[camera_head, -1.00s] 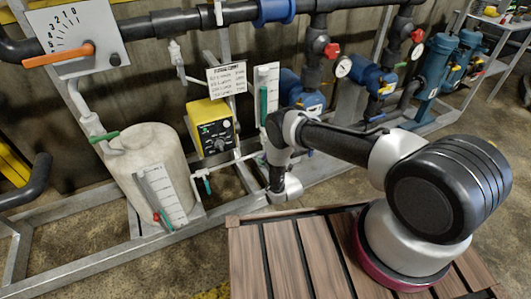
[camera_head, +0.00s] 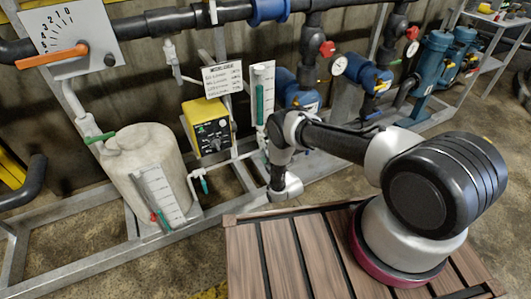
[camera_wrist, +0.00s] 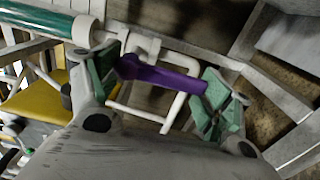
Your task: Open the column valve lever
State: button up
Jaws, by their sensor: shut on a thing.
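A purple lever (camera_wrist: 172,79) sits at the centre of the wrist view, at a white pipe fitting. My gripper (camera_wrist: 165,84) has its green-padded fingers on either side of it, one near each end, and is shut on it. The column, a green tube with a white collar (camera_wrist: 84,29), runs in from the upper left of the wrist view. In the head view, the column (camera_head: 261,92) stands upright behind my arm. The lever and my fingers are hidden by the arm there.
A yellow pump box (camera_head: 208,128) and a white tank (camera_head: 146,178) stand left of my arm. White pipes run close below the lever. Metal frame rails (camera_head: 120,243) cross the floor. A slatted wooden platform (camera_head: 290,255) lies under my arm.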

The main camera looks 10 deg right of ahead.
dwell(0.4)
jog(key=o, duration=1.4)
jog(key=shift+o, duration=0.2)
jog(key=v, duration=1.2)
